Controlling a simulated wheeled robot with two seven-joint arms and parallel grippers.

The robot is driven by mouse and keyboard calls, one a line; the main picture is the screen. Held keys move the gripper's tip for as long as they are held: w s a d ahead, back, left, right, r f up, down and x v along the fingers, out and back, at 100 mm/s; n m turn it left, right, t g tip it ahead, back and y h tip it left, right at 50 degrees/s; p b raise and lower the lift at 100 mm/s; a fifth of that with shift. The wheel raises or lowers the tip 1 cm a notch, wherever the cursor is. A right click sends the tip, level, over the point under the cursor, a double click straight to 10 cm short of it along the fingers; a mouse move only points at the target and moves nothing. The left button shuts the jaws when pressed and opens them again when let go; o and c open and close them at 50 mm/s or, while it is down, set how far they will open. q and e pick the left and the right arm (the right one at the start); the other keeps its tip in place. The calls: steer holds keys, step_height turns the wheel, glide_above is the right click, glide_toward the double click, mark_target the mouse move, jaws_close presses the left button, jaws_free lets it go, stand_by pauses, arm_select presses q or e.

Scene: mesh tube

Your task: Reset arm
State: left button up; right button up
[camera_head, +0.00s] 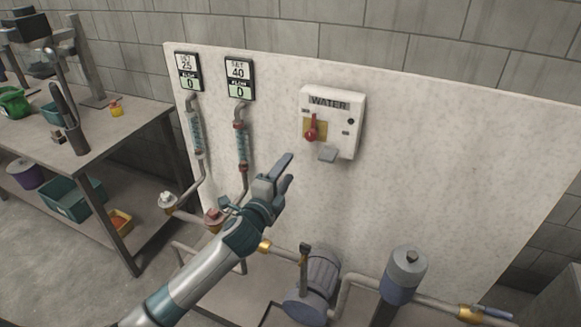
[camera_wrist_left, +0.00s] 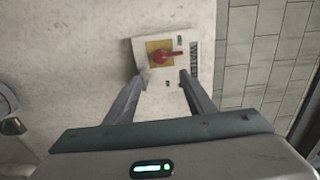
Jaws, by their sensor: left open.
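My left arm comes in from the lower left. Its gripper (camera_head: 285,168) is open and empty in front of the pale panel (camera_head: 430,170), below and left of the white WATER box (camera_head: 345,125). The box carries a red rotary handle (camera_head: 311,130) on a yellow plate. In the left wrist view, the two open fingers (camera_wrist_left: 164,80) point toward the box (camera_wrist_left: 172,95), with the red handle (camera_wrist_left: 167,56) beyond their tips. No contact with the box shows. My right gripper is in neither view.
Two flow displays (camera_head: 188,72) (camera_head: 239,78) sit above clear tubes (camera_head: 241,146) on the panel. Below are valves (camera_head: 212,217), a pump (camera_head: 318,278) and a grey canister (camera_head: 403,272). A workbench (camera_head: 110,125) with tools and bins stands at left.

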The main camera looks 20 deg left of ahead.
arm_select(q)
steer(key=s+a+f+n+g+y, duration=0.1)
steer(key=s+a+f+n+g, duration=0.15)
steer(key=f, duration=1.35)
steer(key=s+a+f+n+g, duration=0.1)
steer(key=s+f+n+g, duration=0.25)
steer(key=f, duration=1.25)
steer(key=s+f+n+g, duration=0.2)
steer(key=s+f, duration=0.7)
steer(key=f, duration=0.4)
steer(key=s+f+n+g, duration=0.2)
steer(key=s+f+g, duration=0.1)
steer(key=s+f, duration=0.85)
steer(key=s+d+f+n+g, duration=0.1)
steer(key=s+f, duration=0.3)
steer(key=s, duration=0.8)
steer(key=s+d+f+n+g, duration=0.2)
steer(key=s+f, duration=0.3)
steer(key=s, duration=0.8)
steer(key=s+d+f+n+g, duration=0.1)
steer(key=s+f+n+g, duration=0.1)
steer(key=s, duration=1)
step_height(320, 180, down, 2)
steer(key=shift+s+d+f+n+g, duration=0.15)
steer(key=shift+d+f+n+g, duration=0.1)
steer(key=shift+n+g, duration=0.2)
